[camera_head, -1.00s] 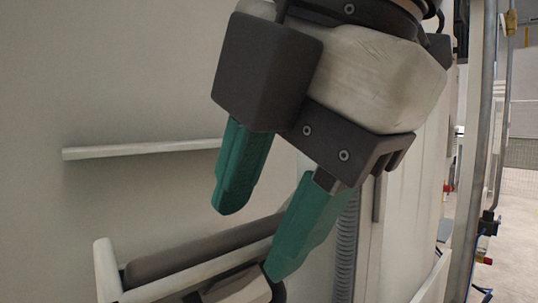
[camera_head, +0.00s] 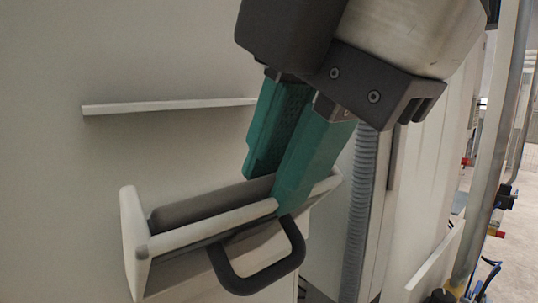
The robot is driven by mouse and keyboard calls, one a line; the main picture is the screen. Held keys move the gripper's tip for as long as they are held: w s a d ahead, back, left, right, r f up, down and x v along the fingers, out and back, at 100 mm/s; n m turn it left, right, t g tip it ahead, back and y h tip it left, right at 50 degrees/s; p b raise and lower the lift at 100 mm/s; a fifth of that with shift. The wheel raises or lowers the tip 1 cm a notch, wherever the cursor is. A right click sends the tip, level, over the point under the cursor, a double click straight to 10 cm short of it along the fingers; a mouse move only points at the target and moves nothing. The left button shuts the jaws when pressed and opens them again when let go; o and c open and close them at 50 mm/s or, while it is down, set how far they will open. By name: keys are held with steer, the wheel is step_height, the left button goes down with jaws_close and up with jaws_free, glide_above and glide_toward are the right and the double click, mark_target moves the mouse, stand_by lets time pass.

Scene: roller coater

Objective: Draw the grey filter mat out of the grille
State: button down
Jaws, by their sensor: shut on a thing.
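The grey filter mat (camera_head: 205,207) is a dark grey padded strip lying in the pale grille (camera_head: 133,235), a slanted frame on the wall of the machine. A black loop handle (camera_head: 268,272) sticks out below the grille's front rail. My gripper (camera_head: 270,190) has two green fingers pointing down at the right part of the mat. It is shut on the mat, with the left finger behind and the right finger on the near side. The right finger covers part of the front rail; whether it touches the rail cannot be told. The mat's right end is hidden.
A pale narrow ledge (camera_head: 165,106) runs along the wall above the grille. A ribbed grey hose (camera_head: 358,215) hangs upright to the right. Further right stand a metal post (camera_head: 500,140) and blue cables (camera_head: 487,280).

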steer(key=shift+s+r, duration=0.1)
steer(key=shift+r, duration=0.05)
steer(key=s+d+r+p, duration=0.1)
steer(key=s+d+r, duration=0.4)
steer(key=r, duration=0.5)
steer(key=shift+s+d+p, duration=0.15)
steer(key=shift+s+p, duration=0.25)
steer(key=shift+s, duration=0.95)
stand_by(1.5)
steer(key=shift+s+d, duration=0.1)
stand_by(0.3)
